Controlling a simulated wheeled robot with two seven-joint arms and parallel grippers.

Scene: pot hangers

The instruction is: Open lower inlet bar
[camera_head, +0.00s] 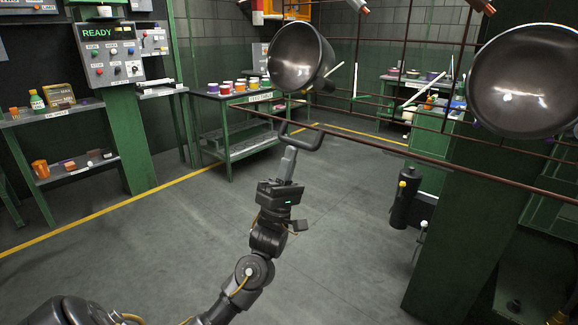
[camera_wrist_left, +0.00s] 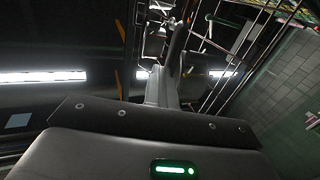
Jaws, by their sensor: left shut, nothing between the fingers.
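The lower inlet bar (camera_head: 400,153) is a long thin rust-brown rail. It runs across the head view from the middle to the right edge. A dark bent handle loop (camera_head: 316,141) hangs at its left part. My left gripper (camera_head: 289,150) reaches up from below, and its fingertips are at the left side of this loop. The fingers are shut with nothing between them; I cannot tell whether they touch the loop. In the left wrist view the fingers (camera_wrist_left: 163,88) point up the picture, with a dark bar (camera_wrist_left: 178,48) close beside the tips. My right gripper is out of view.
Two dark metal pots hang above the rail, one in the middle (camera_head: 300,57) and a larger one at the right (camera_head: 527,82). A green column (camera_head: 465,230) and a black cylinder (camera_head: 404,200) stand at the right. A green bench (camera_head: 240,130) stands behind. Open floor lies around my arm.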

